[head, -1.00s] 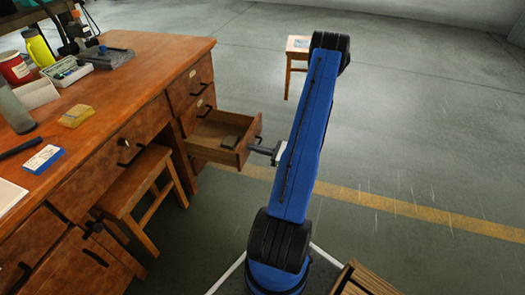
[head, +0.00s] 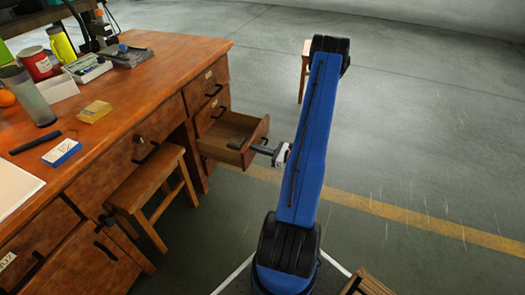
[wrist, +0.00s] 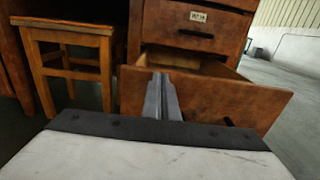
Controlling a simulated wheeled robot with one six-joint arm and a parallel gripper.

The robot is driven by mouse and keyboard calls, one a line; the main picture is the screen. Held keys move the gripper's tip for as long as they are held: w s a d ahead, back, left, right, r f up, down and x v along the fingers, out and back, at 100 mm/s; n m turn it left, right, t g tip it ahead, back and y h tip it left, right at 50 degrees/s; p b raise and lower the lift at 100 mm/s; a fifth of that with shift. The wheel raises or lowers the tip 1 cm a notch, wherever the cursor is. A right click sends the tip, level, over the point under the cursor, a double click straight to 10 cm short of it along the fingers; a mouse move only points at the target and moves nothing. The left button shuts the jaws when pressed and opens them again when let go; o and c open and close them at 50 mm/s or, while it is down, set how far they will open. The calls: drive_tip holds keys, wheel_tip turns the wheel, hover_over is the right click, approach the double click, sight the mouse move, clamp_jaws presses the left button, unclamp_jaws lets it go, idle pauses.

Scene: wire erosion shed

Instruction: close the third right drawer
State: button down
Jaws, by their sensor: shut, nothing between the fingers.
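The third right drawer (head: 250,150) is pulled out from the right pedestal of the wooden desk (head: 150,75), below two shut drawers. A small dark olive block (head: 238,142) lies inside it. In the wrist view, its brown front panel (wrist: 255,100) faces me, with a dark handle partly hidden low down. My gripper (head: 262,150) is shut and empty, with its fingertips at the outside of that front near the handle. In the wrist view, the closed fingers (wrist: 162,95) overlap the panel left of its middle. I cannot tell whether they touch it.
A wooden stool (head: 150,180) stands in the desk's knee space, left of the drawer. Another stool (head: 304,70) stands farther back, partly behind my arm. A slatted wooden item (head: 368,283) is at the bottom edge. The floor right of my arm is clear.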

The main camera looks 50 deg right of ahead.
drive_tip(key=x, duration=2.3)
drive_tip(key=shift+w+a, duration=0.1)
drive_tip(key=shift+w, duration=0.1)
drive_tip(key=shift+w+r, duration=0.1)
drive_tip(key=shift+w, duration=0.1)
drive_tip(key=shift+w+a, duration=0.1)
drive_tip(key=shift+s+d, duration=0.25)
drive_tip(key=shift+s, duration=0.1)
drive_tip(key=v, duration=1.4)
